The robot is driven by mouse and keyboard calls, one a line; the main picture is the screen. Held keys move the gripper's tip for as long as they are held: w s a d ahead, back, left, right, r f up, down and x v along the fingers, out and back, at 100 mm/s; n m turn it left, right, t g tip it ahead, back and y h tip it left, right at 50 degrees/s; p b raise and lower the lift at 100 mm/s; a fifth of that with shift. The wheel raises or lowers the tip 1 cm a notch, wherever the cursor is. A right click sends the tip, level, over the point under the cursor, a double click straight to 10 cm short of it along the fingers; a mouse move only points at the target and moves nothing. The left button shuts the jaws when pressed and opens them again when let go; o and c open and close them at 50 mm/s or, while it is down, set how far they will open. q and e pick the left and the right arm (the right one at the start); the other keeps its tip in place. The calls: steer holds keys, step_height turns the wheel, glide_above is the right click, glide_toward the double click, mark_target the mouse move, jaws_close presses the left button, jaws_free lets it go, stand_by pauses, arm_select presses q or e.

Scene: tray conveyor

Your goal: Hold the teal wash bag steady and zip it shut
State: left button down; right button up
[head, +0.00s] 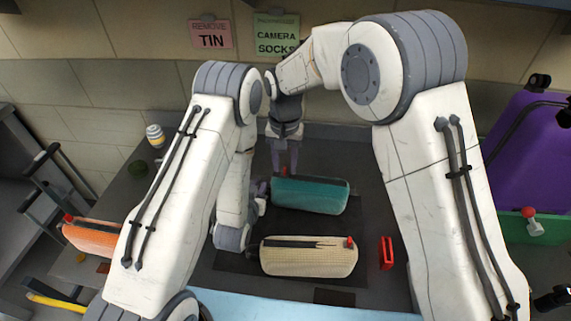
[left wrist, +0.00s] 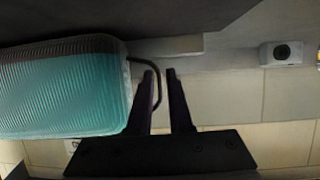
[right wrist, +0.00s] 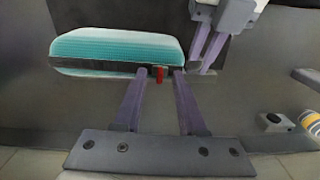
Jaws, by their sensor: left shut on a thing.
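The teal wash bag (head: 315,195) lies on a dark mat beyond the cream bag; it also shows in the left wrist view (left wrist: 60,90) and right wrist view (right wrist: 115,50). My left gripper (head: 262,190) is at its left end. In the left wrist view its fingers (left wrist: 161,75) are shut on the bag's dark end loop (left wrist: 157,92). My right gripper (head: 284,168) points down at the bag's far left part. In the right wrist view its fingers (right wrist: 160,71) are open, one on each side of the red zip pull (right wrist: 158,76). Whether they touch it is unclear.
A cream bag (head: 310,262) with a dark slit and red pull lies in front. A red object (head: 387,253) lies right of it. An orange bag (head: 92,236) is at left, a striped jar (head: 155,136) at back left, a purple suitcase (head: 520,150) at right.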

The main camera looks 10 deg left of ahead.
steer(key=shift+f, duration=0.15)
jaws_close()
stand_by(1.4)
